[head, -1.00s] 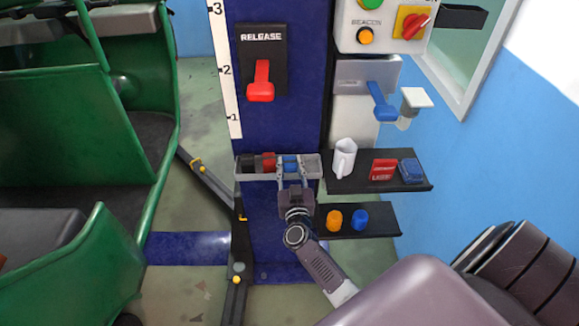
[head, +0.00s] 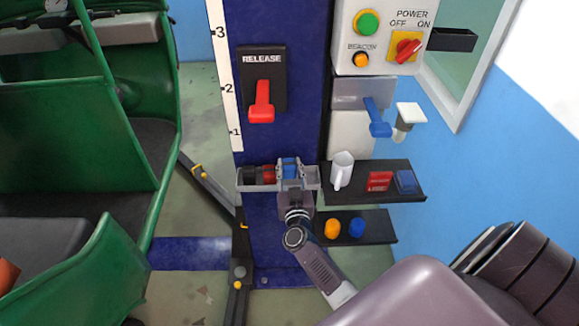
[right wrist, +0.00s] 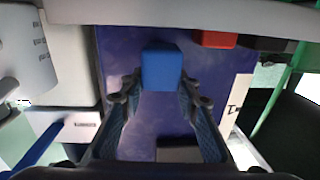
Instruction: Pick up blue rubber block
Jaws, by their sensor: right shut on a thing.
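The blue rubber block (head: 289,166) is at the grey tray (head: 310,184) on the dark blue post, right of a red block (head: 270,172). My right gripper (head: 290,170) reaches it from below and is shut on it. In the right wrist view the blue block (right wrist: 161,67) sits between the two fingertips of my right gripper (right wrist: 159,92), with the red block (right wrist: 215,39) beside it. Whether the block still touches the tray is hidden. My left gripper is not in view.
A black block (head: 251,174) lies left in the tray. A white mug (head: 342,171) stands close by on the upper black shelf (head: 352,187). The lower shelf (head: 382,228) holds an orange and a blue item. The red release lever (head: 262,100) is above; a green rickshaw (head: 110,235) is left.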

